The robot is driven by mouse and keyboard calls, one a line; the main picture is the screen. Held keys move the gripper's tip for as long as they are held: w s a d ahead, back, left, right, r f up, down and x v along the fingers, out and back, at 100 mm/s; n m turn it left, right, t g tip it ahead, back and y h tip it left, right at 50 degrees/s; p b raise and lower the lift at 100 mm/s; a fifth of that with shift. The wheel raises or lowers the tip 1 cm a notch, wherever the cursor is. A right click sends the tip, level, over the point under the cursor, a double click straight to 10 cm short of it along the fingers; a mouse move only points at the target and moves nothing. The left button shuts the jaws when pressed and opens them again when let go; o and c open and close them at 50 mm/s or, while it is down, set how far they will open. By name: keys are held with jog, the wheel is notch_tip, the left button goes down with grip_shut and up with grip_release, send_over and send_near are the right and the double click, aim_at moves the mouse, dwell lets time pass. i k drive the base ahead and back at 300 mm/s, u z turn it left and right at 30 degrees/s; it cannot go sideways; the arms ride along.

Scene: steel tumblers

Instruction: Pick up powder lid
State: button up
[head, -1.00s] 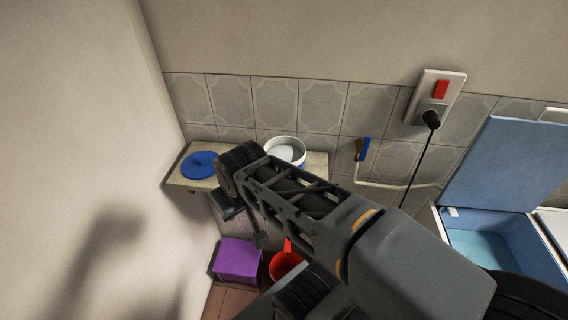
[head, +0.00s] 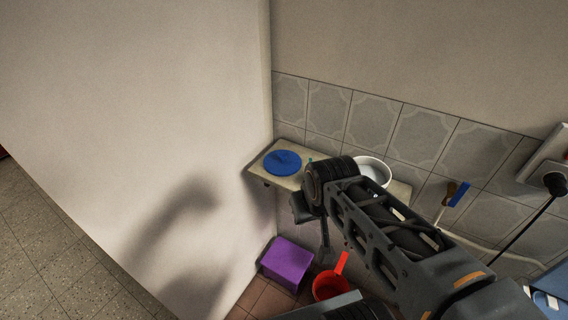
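A round blue lid (head: 282,162) lies flat at the left end of a small wall shelf (head: 258,175). A white tub (head: 374,170) with an open top stands on the shelf further right, partly hidden behind my arm. My arm reaches in from the lower right. My gripper (head: 326,246) hangs below the wrist, in front of and below the shelf, apart from the lid. Its fingers are small and dark, and I cannot tell whether they are open or shut.
A white wall (head: 160,110) stands close at the shelf's left. A purple box (head: 287,262) and a red dipper (head: 330,285) are on the floor below. A blue-handled brush (head: 458,195) hangs at the tiled wall. A socket with a black plug (head: 553,182) is at the right edge.

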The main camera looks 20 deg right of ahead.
aim_at(279, 162)
jog(key=k, duration=0.5)
jog(key=u, duration=1.65)
jog(key=i, duration=1.05)
jog(key=z, duration=2.45)
jog(key=i, duration=0.5)
jog(key=z, duration=0.05)
